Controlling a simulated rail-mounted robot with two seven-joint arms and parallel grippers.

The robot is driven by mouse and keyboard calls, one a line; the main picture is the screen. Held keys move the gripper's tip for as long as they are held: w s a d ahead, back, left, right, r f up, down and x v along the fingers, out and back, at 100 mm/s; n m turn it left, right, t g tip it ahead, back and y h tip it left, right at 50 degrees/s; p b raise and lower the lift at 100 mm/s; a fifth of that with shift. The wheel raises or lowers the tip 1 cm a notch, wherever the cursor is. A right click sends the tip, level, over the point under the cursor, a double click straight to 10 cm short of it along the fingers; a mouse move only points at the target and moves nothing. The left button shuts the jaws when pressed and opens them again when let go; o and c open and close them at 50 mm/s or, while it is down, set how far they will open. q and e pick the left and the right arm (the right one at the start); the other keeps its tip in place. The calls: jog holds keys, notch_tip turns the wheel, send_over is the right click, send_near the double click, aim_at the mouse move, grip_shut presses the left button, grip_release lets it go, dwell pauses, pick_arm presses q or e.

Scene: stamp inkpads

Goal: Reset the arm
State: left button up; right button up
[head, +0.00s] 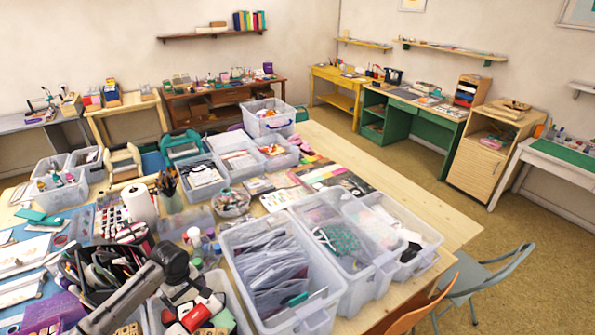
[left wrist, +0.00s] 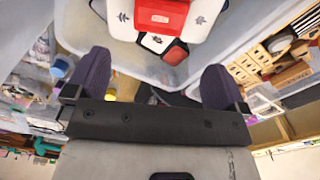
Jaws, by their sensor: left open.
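My left gripper (head: 186,284) is low over a clear plastic bin (head: 238,312) near the front of the large table. Its two dark purple fingers stand wide apart in the left wrist view (left wrist: 157,82), and nothing is between them. Red and white inkpads (head: 196,316) lie in the bin, just beyond the fingertips. The left wrist view shows a red and white inkpad (left wrist: 160,16) close ahead, with dark leaf-like marks on white parts. My right gripper is not in view.
A black organizer (head: 100,268) full of tools stands left of my arm. A large clear bin of grey sleeves (head: 268,262) stands to the right. A white roll (head: 139,203) and a pencil cup (head: 168,192) stand behind. The table is crowded, with bare wood (head: 452,215) along its right edge.

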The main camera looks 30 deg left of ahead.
pick_arm(q)
jog(key=w+d+r+m+t+y, duration=0.2)
jog(key=r+m, duration=0.2)
jog(key=m, duration=0.4)
jog(key=w+d+r+m+t+y, duration=0.25)
jog(key=r+m, duration=0.25)
jog(key=m, duration=0.3)
jog(key=s+d+m+t, duration=0.2)
jog(key=d+m+t, duration=0.15)
jog(key=d, duration=0.55)
jog(key=s+d+f+g+h, duration=0.1)
jog(key=s+d+f+h, duration=0.1)
jog(key=s+d+f, duration=0.35)
jog(key=s+d+f+n+g+h, duration=0.1)
jog(key=s+d+f+g, duration=0.1)
jog(key=s+d, duration=0.65)
jog(key=s+d+f+g+h, duration=0.1)
jog(key=s+d+f+h, duration=0.15)
jog(key=s, duration=0.85)
notch_tip(320, 180, up, 19)
jog(key=p, duration=2)
jog(key=shift+s+r+y, duration=0.15)
jog(key=shift+s+y, duration=0.15)
jog(key=shift+y, duration=0.1)
